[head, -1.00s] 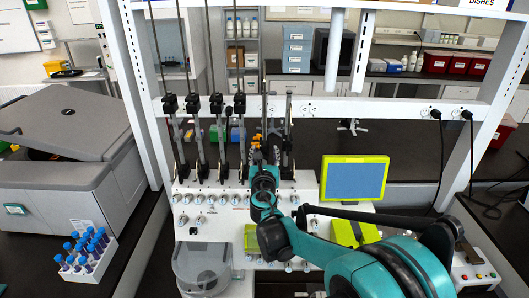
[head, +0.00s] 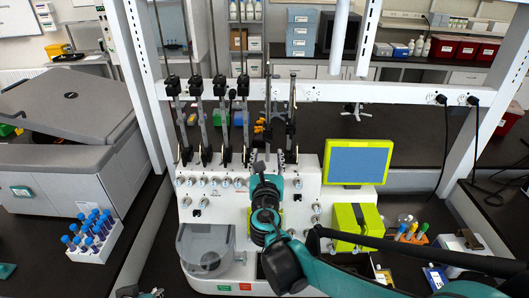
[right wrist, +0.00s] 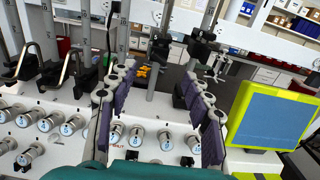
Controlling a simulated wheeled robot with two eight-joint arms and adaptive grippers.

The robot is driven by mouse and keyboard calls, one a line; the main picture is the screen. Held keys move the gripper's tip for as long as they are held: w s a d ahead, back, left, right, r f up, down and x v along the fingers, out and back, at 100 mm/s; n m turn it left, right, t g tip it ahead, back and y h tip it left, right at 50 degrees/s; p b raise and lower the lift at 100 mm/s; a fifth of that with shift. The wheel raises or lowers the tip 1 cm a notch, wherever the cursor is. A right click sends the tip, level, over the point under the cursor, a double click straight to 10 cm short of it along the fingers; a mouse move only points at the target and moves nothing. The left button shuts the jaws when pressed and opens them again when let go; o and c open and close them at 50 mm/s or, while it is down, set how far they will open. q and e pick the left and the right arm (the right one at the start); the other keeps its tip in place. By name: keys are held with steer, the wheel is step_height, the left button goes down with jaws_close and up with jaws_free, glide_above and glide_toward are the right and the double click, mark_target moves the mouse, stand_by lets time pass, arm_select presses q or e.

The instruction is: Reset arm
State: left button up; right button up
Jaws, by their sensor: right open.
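My right arm reaches in from the lower right in the head view. Its gripper (head: 266,163) is in front of the white cell processor (head: 312,188), below the vertical rods. In the right wrist view the gripper (right wrist: 160,74) shows two purple-padded fingers spread wide with nothing between them. Behind the fingers are the processor's front panel and its round knobs (right wrist: 166,140). The processor's screen (head: 358,162) has a yellow-green frame and stands right of the gripper. It also shows in the right wrist view (right wrist: 270,122). My left gripper cannot be made out.
A blue-capped tube rack (head: 96,250) stands at the left beside a large grey centrifuge (head: 60,130). A clear round chamber (head: 204,248) sits at the processor's lower left. A yellow-green block (head: 352,222) and an orange tube rack (head: 412,238) are at the right. White frame posts flank the processor.

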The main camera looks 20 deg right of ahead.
steer(key=s+d+f+m+g+b, duration=0.3)
steer(key=s+d+f+m+b, duration=0.1)
steer(key=s+f+m, duration=0.4)
steer(key=s+d+f+m+g+b, duration=0.3)
steer(key=s+f+m+b, duration=0.15)
steer(key=f+m, duration=0.5)
steer(key=s+a+f+m+g+y+b, duration=0.2)
steer(key=s+a+f+m, duration=0.1)
steer(key=s+f+m, duration=0.2)
steer(key=s+a+f+m+g+y+b, duration=0.2)
steer(key=s+a+f+m+y+b, duration=0.1)
steer(key=s+f+m, duration=0.3)
steer(key=s+m, duration=0.2)
steer(key=m, duration=0.2)
steer(key=shift+s+a, duration=0.25)
steer(key=shift+a, duration=0.15)
